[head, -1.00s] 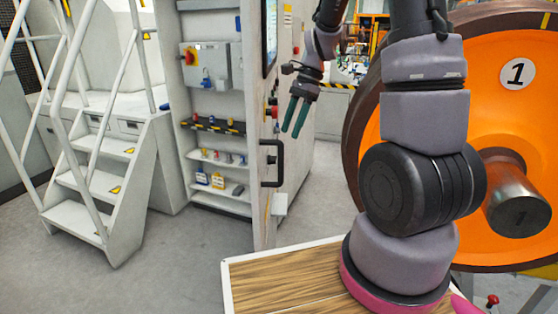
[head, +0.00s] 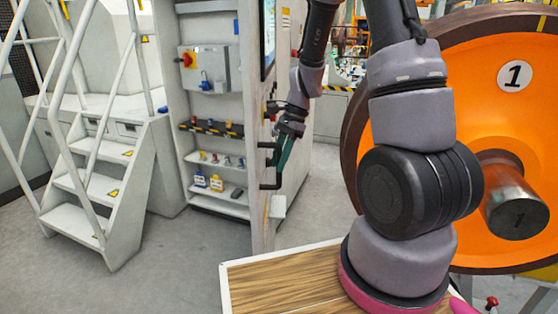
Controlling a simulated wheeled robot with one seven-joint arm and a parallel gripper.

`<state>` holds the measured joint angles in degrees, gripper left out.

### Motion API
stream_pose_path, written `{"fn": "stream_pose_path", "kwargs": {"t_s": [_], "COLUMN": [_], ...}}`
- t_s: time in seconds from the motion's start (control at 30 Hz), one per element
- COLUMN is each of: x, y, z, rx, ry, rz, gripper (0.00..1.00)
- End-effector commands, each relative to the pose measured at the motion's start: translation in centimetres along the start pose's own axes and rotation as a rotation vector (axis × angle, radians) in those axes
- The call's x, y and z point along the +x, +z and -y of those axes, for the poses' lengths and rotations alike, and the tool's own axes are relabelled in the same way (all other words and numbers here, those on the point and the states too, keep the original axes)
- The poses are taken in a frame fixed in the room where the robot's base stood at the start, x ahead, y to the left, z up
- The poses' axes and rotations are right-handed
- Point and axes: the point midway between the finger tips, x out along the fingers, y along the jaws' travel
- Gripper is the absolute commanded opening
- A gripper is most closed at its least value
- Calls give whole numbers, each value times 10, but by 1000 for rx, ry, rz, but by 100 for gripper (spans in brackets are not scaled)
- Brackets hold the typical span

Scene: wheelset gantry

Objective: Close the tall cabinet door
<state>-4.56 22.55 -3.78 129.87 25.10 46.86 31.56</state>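The tall cabinet (head: 210,110) stands left of centre with its shelves exposed. Its door (head: 257,130) stands open and shows nearly edge-on, its outer face turned to the right. A black bar handle (head: 268,186) is on that outer face. My gripper (head: 280,160), with green fingers, is at the handle and points down. It overlaps the upper and middle part of the handle, so I cannot tell whether the fingers touch it or are closed around it.
White steps with railings (head: 90,190) stand at the left. A large orange wheel (head: 500,90) marked 1 fills the right side. A wooden-topped surface (head: 280,280) lies in front, below my arm. Grey floor (head: 185,255) is clear before the cabinet.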

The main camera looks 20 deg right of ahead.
Motion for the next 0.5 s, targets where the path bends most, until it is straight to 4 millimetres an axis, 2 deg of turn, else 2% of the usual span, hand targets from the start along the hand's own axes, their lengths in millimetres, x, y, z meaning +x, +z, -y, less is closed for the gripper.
{"fn": "stream_pose_path", "kwargs": {"t_s": [0.03, 0.07, 0.5], "x": [0, 0, 0], "y": [0, 0, 0], "z": [0, 0, 0], "rx": [0, 0, 1], "ry": [0, 0, 0], "rz": [0, 0, 0], "gripper": [10, 0, 0]}}
